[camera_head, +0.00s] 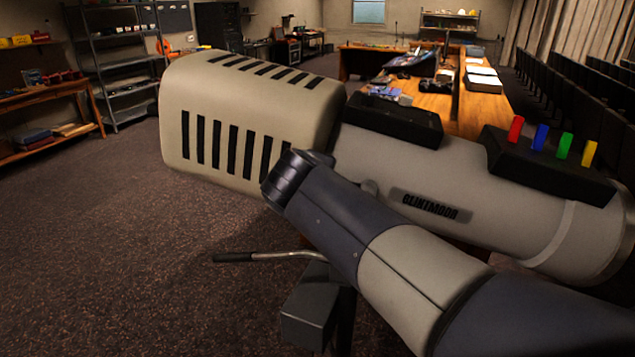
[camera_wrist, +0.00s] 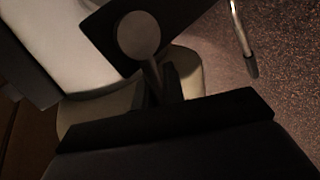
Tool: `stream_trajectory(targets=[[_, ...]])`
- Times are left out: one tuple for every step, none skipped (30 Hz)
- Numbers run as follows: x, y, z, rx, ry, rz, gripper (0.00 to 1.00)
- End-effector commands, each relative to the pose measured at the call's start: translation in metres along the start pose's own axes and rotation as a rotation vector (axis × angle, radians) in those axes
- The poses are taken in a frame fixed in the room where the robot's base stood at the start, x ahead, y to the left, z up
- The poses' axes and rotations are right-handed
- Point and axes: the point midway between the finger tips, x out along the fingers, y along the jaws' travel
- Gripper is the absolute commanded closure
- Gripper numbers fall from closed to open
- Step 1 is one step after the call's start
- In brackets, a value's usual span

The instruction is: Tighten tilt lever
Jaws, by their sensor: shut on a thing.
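The tilt lever (camera_wrist: 151,66) is a thin bar that runs down from a round grey hub (camera_wrist: 139,36) on a dark bracket in the wrist view. My gripper (camera_wrist: 160,84) is shut on the lever, with one dark finger on each side of it. The lever's lower end is hidden between the fingers. In the head view, my arm crosses in front of a large grey spotlight (camera_head: 472,180) labelled in black. My gripper and the lever are hidden behind the arm and lamp there.
A pan handle (camera_head: 267,256) with a black grip sticks out left below the lamp, and also shows in the wrist view (camera_wrist: 241,36). Four-coloured levers sit on the lamp's black box (camera_head: 545,168). Wooden desks (camera_head: 432,103) stand behind. Carpet (camera_head: 110,250) is clear at left.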

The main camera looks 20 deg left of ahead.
Motion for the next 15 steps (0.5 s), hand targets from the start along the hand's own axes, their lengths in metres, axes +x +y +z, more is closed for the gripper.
stream_trajectory(targets=[[-0.0006,0.001,-0.0017,-0.013,-0.003,0.003,1.0],[-0.0004,0.0007,-0.0015,-0.019,-0.008,0.003,1.0],[-0.0001,0.0003,-0.0012,-0.027,-0.013,0.003,1.0],[0.0001,0.0,-0.001,-0.031,-0.016,0.004,1.0],[0.0003,-0.0002,-0.0009,-0.035,-0.019,0.003,1.0],[0.0004,-0.0005,-0.0008,-0.039,-0.022,0.003,1.0],[0.0005,-0.0007,-0.0007,-0.041,-0.023,0.003,1.0],[0.0006,-0.0008,-0.0007,-0.043,-0.025,0.003,1.0],[0.0007,-0.001,-0.0006,-0.045,-0.026,0.003,1.0],[0.0008,-0.0011,-0.0006,-0.046,-0.027,0.003,1.0],[0.0008,-0.0012,-0.0005,-0.047,-0.027,0.003,1.0],[0.0009,-0.0013,-0.0005,-0.047,-0.028,0.003,1.0],[0.0009,-0.0013,-0.0004,-0.048,-0.028,0.003,1.0],[0.001,-0.0014,-0.0004,-0.048,-0.028,0.003,1.0],[0.001,-0.0014,-0.0003,-0.048,-0.028,0.003,1.0]])
